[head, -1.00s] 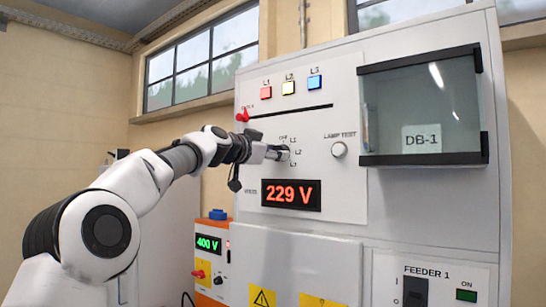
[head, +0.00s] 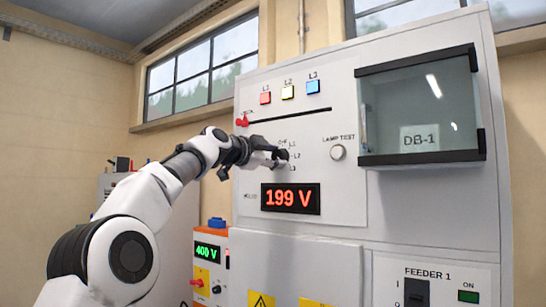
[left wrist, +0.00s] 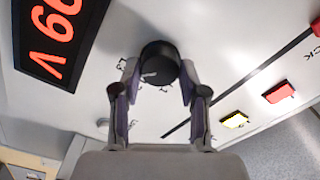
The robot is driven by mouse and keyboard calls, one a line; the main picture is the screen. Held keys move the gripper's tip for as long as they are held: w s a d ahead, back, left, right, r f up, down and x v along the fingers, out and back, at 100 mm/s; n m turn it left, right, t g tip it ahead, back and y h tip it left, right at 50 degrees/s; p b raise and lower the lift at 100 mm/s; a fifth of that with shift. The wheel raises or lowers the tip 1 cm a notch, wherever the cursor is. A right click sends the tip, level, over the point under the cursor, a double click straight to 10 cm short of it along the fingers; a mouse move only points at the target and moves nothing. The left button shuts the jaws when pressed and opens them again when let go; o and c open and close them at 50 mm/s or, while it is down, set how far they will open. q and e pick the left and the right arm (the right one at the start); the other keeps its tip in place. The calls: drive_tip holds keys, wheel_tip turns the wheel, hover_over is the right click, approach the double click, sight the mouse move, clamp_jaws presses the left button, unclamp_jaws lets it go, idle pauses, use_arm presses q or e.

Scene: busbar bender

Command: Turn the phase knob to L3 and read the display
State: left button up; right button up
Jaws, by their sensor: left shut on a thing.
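The black phase knob (head: 284,155) sits on the grey panel, with L1, L2 and L3 labels on its right side. My left gripper (head: 274,156) is shut on it. In the left wrist view, the fingers (left wrist: 158,78) flank the round knob (left wrist: 158,62). Its white mark points to the lower left there; I cannot tell exactly which label it meets. The display (head: 290,199) below the knob reads 199 V in red; part of it also shows in the left wrist view (left wrist: 62,30). My right gripper is not in view.
Red, yellow and blue lamps (head: 288,92) sit above the knob. A red handle (head: 242,120) is at the slot's left end. The LAMP TEST button (head: 337,152) is to the right, beside a glass cover (head: 420,110). An orange-sided unit (head: 208,246) reading 400 V stands lower left.

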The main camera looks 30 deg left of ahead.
use_arm(q)
drive_tip(key=shift+s+r, duration=0.1)
drive_tip(key=shift+r, duration=0.15)
drive_tip(key=o, duration=1.1)
drive_tip(key=shift+c, duration=0.2)
drive_tip(key=shift+o, duration=0.4)
drive_tip(key=shift+w+a+f, duration=0.1)
drive_tip(key=shift+w+f, duration=0.2)
drive_tip(key=shift+w, duration=0.15)
drive_tip(key=s, duration=0.7)
drive_tip(key=shift+s+a, duration=0.15)
drive_tip(key=shift+a, duration=0.1)
drive_tip(key=shift+s, duration=0.15)
